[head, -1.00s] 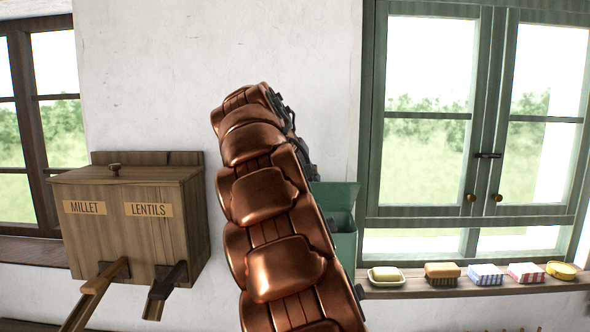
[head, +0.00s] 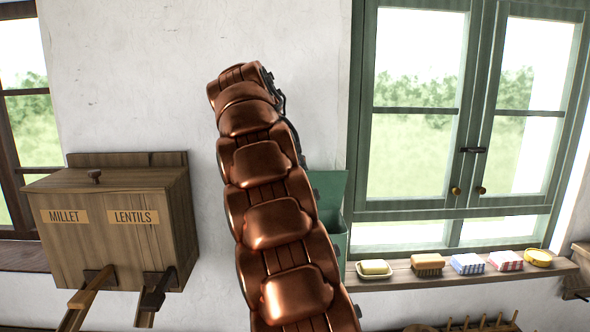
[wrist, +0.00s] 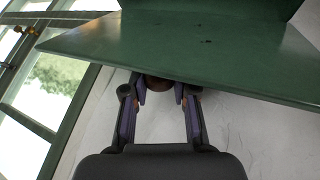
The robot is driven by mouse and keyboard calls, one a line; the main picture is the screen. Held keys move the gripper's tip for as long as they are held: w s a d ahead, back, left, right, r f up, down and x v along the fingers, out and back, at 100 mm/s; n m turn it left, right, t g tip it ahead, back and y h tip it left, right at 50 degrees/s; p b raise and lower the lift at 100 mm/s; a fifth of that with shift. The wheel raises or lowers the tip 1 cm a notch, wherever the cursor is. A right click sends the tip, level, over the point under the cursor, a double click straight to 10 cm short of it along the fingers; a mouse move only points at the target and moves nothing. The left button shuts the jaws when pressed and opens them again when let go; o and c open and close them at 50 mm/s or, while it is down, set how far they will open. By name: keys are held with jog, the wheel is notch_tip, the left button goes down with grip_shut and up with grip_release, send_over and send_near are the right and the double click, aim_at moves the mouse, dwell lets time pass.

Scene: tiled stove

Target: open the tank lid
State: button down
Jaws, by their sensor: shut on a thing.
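The green tank (head: 338,238) hangs on the white wall, partly hidden behind my copper arm in the head view. Its green lid (head: 331,188) stands raised above the tank body, with the dark opening showing below it. In the wrist view the lid (wrist: 190,50) fills the top as a broad tilted panel. My gripper (wrist: 160,94) is at the lid's edge, its two fingers on either side of a dark brown knob (wrist: 158,83), shut on it. The knob is mostly hidden by the panel and the fingers. My gripper is hidden in the head view.
A wooden millet and lentils box (head: 110,220) hangs to the left. To the right is a green-framed window (head: 460,208). Its sill (head: 400,280) holds a soap dish (head: 375,269), a brush (head: 427,264), folded cloths (head: 467,263) and a yellow tin (head: 538,257).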

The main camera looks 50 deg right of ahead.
jog(key=shift+r, duration=0.1)
jog(key=c, duration=0.9)
grip_release()
jog(key=shift+v, duration=2.45)
jog(key=shift+s+a, duration=0.15)
jog(key=shift+a, duration=2.85)
jog(key=shift+s+a, duration=0.15)
jog(key=shift+a, duration=2.85)
